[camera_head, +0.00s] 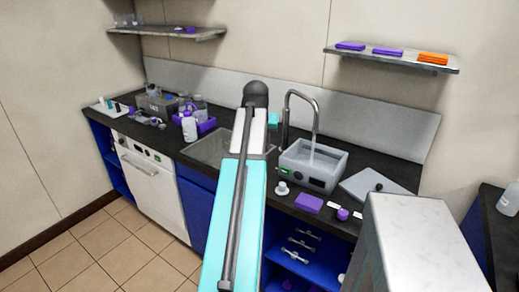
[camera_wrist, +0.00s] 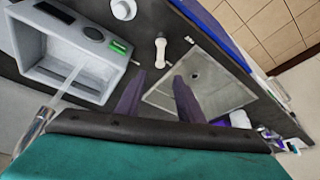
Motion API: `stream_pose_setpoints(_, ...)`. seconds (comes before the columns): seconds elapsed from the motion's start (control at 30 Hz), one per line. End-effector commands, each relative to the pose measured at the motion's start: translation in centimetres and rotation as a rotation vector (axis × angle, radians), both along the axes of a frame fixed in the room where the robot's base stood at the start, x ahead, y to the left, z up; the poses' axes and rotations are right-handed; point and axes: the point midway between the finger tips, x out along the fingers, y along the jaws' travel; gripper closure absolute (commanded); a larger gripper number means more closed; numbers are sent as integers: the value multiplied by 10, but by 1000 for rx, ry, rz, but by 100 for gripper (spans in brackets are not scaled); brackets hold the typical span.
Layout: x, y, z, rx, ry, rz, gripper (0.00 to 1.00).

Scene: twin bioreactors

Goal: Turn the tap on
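The grey tap (camera_head: 302,97) arches over a grey box-shaped basin (camera_head: 326,183) on the counter. A pale streak, looking like running water, drops from its spout into the basin. In the wrist view, part of the metal tap (camera_wrist: 38,125) shows at lower left and the streak (camera_wrist: 70,82) crosses the basin (camera_wrist: 50,72). My gripper (camera_wrist: 158,77) is open, its two dark fingers apart with nothing between them. A white rod with rounded ends (camera_wrist: 160,52) lies beyond the fingertips; I cannot tell whether it belongs to the tap. In the head view my arm hides the fingers.
The sunken sink (camera_head: 207,148) is left of the basin. Bottles and a purple rack (camera_head: 207,126) stand farther left. A purple box (camera_head: 309,203) and small items lie at the counter's front right. A wall shelf (camera_head: 395,59) hangs above right. The floor at left is clear.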

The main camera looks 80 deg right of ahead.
Motion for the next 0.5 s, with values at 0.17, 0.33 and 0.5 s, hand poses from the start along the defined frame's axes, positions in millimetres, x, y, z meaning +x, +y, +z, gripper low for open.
stream_pose_setpoints(0.17,0,1,2,0,0,0,66)
stream_pose_setpoints(0.33,0,1,2,0,0,0,69)
stream_pose_setpoints(0.5,0,0,2,-1,-8,-19,98)
